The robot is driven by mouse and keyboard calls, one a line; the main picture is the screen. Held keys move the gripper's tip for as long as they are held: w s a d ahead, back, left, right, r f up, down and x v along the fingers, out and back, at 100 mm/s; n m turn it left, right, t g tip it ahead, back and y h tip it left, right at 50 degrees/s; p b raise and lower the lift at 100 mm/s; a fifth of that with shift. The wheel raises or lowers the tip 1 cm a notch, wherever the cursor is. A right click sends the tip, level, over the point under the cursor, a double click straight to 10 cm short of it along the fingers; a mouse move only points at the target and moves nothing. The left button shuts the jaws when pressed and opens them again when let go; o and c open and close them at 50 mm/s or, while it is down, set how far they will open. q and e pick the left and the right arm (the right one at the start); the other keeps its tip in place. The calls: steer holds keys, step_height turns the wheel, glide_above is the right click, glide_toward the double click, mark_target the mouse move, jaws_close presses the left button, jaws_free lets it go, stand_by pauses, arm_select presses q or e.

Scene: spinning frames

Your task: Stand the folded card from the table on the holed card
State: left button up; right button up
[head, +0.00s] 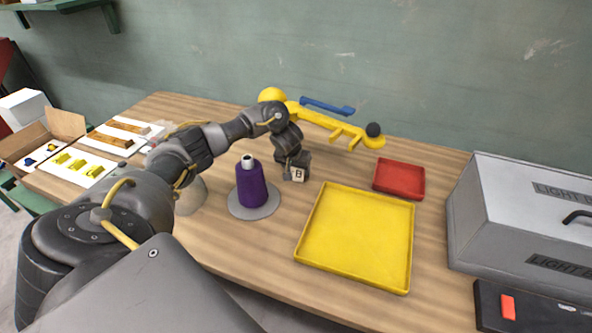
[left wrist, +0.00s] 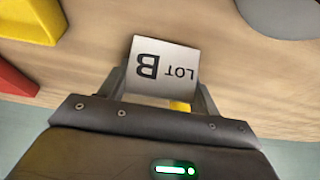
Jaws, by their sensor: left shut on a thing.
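The folded card (head: 299,174) is small and white, with a black letter B on its face. In the left wrist view the card (left wrist: 163,68) reads "LOT B" upside down. My left gripper (head: 292,165) is shut on it, with a finger at each side of the card (left wrist: 160,88). It is behind the yellow tray and right of the purple cone; I cannot tell whether the card touches the table. I cannot make out holes in any card; a white card with yellow pieces (head: 80,165) lies at the table's left end. My right gripper is not in view.
A purple cone (head: 252,187) stands on a grey disc. A yellow tray (head: 302,252) and a red tray (head: 400,180) lie empty. A yellow arm-like rack (head: 325,118) stands at the back. A grey light box (head: 520,215) fills the right. White cards with brown pieces (head: 118,133) lie left.

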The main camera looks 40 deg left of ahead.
arm_select(q)
steer(key=shift+f, duration=0.3)
steer(key=shift+f, duration=0.1)
steer(key=o, duration=1)
steer(key=shift+r, duration=0.25)
steer(key=p+v, duration=0.4)
steer(key=v, duration=0.8)
